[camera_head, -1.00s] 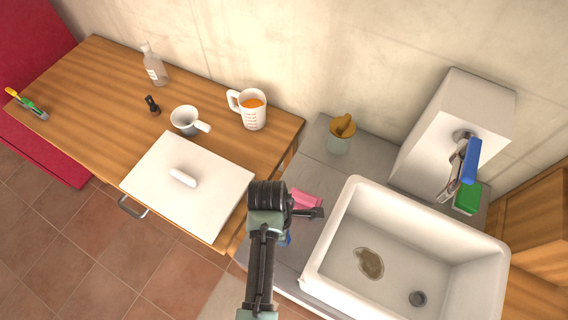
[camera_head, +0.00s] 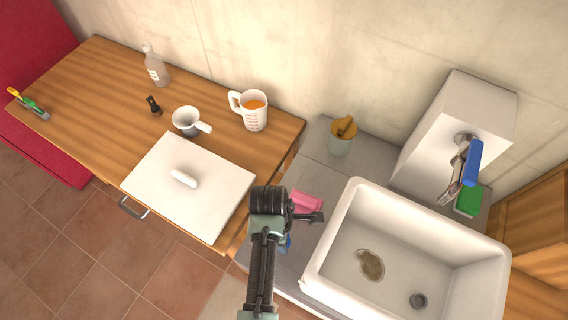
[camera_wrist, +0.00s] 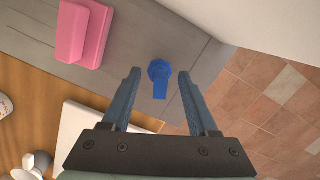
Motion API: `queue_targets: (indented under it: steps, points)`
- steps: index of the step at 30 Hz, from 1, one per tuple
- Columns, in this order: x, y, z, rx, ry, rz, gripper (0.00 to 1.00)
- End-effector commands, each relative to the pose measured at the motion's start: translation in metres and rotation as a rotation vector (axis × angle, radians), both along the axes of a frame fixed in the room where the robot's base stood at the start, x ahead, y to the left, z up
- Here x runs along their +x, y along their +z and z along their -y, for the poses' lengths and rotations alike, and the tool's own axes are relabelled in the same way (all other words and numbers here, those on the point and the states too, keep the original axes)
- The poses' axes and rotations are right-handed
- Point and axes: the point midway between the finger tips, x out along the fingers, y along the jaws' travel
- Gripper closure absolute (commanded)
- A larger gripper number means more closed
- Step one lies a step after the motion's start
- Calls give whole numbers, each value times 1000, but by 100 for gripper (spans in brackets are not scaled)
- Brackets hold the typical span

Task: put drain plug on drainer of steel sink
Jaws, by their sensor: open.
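A small blue plug (camera_wrist: 160,80) with a round head and a narrow tab lies on the grey counter, near its edge in the wrist view. In the head view only a bit of blue (camera_head: 286,243) shows beside my arm. My gripper (camera_wrist: 159,74) is open and empty, and the plug appears between its fingertips. I cannot tell the height gap. In the head view my gripper (camera_head: 309,216) is over the counter, left of the sink. The white sink (camera_head: 335,232) has a dark round drainer (camera_head: 418,300) in its floor, with nothing on it.
A pink sponge (camera_head: 306,201) lies on the counter beside my gripper. A brown stain (camera_head: 369,265) is on the sink floor. A blue-handled faucet (camera_head: 474,162) and green sponge (camera_head: 469,200) are behind the sink.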

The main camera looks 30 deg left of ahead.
Motion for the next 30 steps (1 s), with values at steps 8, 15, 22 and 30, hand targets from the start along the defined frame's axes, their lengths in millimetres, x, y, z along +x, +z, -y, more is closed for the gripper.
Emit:
queue_targets:
  steps: [8, 15, 22, 30]
  points:
    - [0, 28, -3, 1, 0, 4, 40]
    - [-2, 80, -9, 2, 1, 5, 40]
    - [-4, 115, -13, 1, 0, 2, 40]
    - [-5, 124, -14, 0, 0, 0, 40]
